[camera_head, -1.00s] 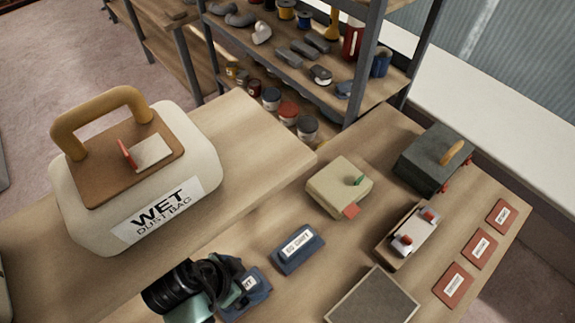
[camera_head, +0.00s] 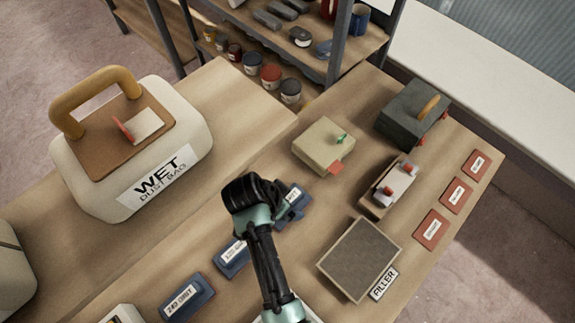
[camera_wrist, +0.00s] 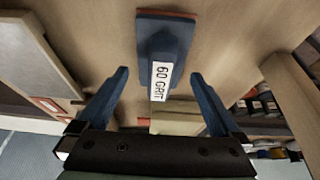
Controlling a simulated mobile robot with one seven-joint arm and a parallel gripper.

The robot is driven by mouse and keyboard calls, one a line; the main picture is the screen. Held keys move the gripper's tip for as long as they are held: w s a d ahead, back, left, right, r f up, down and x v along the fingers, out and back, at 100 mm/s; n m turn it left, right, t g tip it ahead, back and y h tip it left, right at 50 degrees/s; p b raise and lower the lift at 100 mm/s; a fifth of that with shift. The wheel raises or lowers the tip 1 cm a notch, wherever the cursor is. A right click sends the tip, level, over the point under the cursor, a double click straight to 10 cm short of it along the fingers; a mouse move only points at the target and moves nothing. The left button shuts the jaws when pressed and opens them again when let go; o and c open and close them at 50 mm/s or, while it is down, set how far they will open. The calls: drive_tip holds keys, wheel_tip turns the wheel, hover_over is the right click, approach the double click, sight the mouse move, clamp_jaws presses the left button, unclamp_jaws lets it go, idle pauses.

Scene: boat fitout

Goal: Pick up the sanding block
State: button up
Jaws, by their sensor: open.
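A blue sanding block with a white "60 GRIT" label (camera_head: 294,203) lies on the workbench, partly hidden by my gripper (camera_head: 256,194) in the head view. In the wrist view the same block (camera_wrist: 165,42) shows between and beyond the fingertips, its label readable. My gripper (camera_wrist: 160,75) is open, with one dark blue finger on each side and nothing between them touching. Two more blue labelled blocks lie along the bench: one (camera_head: 232,259) just below my gripper, and one marked "240 GRIT" (camera_head: 187,297) further left.
A beige box (camera_head: 323,145) with a red tab stands behind the block. A grey-topped panel by a "FILLER" label (camera_head: 358,260) lies to the right. A dark box (camera_head: 412,112), a small tray (camera_head: 376,204) and red cards (camera_head: 456,195) sit further right. A large "WET DUST BAG" container (camera_head: 130,150) stands left.

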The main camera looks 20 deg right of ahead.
drive_tip(key=shift+x, duration=1.35)
drive_tip(key=shift+c, duration=0.2)
drive_tip(key=c, duration=1.3)
drive_tip(key=shift+r, duration=0.1)
